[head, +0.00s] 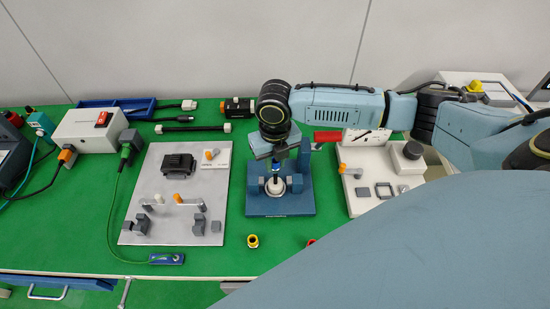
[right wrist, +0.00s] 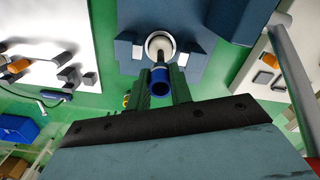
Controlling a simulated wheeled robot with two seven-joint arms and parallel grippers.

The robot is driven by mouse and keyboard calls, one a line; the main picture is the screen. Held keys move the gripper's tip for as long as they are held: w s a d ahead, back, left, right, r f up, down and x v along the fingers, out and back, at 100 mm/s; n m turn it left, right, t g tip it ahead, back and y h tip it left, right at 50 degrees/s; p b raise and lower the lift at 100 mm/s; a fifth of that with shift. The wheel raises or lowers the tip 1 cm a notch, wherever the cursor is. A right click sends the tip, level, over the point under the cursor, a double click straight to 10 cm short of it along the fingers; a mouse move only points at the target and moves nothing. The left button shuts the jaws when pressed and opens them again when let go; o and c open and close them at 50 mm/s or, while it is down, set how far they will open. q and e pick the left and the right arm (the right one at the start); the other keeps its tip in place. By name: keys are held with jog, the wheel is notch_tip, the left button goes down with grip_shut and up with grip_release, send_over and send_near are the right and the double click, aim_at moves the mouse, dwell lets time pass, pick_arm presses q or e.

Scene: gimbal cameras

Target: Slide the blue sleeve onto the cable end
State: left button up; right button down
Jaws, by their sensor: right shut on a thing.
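My right gripper (head: 275,164) points down over the blue fixture (head: 300,207). In the right wrist view its two dark fingers (right wrist: 161,88) are shut on the blue sleeve (right wrist: 159,89), a short open tube. A bit of the sleeve shows under the gripper in the head view (head: 276,170). The cable end stands upright from a white round collar (head: 275,186) on the fixture; the collar also shows in the right wrist view (right wrist: 160,42). A dark, thin piece (right wrist: 160,58) shows between collar and sleeve. I cannot tell whether the sleeve is around it. My left gripper is not in view.
A grey board (head: 170,235) with clips stands left of the fixture, a white board (head: 375,200) right of it. A yellow-black ring (head: 252,241) lies in front.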

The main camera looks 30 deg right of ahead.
aim_at(275, 175)
dwell(0.7)
jog(key=shift+p, duration=0.45)
jog(key=shift+f+b, duration=1.4)
jog(key=shift+f, duration=1.8)
jog(key=c, duration=1.2)
grip_release()
jog(key=shift+o, duration=0.2)
jog(key=shift+r, duration=0.1)
notch_tip(275, 175, up, 13)
jog(key=p, duration=0.1)
jog(key=shift+r, duration=0.15)
